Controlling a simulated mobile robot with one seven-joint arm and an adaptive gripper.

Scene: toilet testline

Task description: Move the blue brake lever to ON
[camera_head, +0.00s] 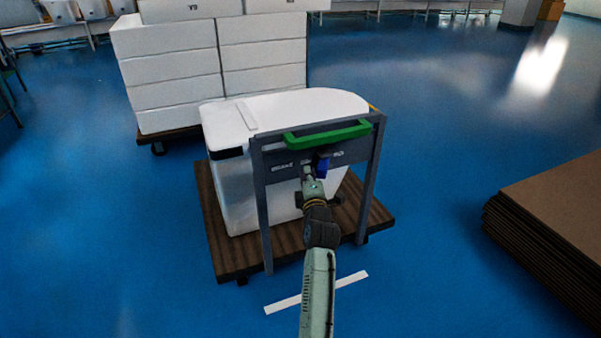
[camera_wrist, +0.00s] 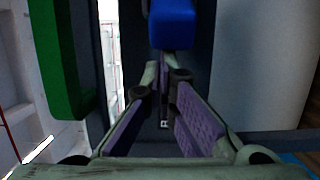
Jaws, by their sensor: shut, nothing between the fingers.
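The blue brake lever (camera_head: 322,167) sticks out of the grey panel (camera_head: 285,166) of the cart's frame, just below the green handle (camera_head: 328,135). White lettering flanks it; "BRAKE" reads on the left, and the rest is partly covered. My gripper (camera_head: 308,171) is in front of the panel, just left of the lever, with its fingers together and empty. In the wrist view, the blue lever (camera_wrist: 172,22) lies just beyond the fingertips (camera_wrist: 162,72), and the green handle (camera_wrist: 55,60) is at the left. I cannot tell whether the fingertips touch the lever.
The cart has a brown wooden deck (camera_head: 232,252) and carries a white toilet-like block (camera_head: 285,108). Stacked white boxes (camera_head: 175,65) stand behind it. A brown stack of sheets (camera_head: 555,215) lies at the right. Blue floor is clear left and right of the cart.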

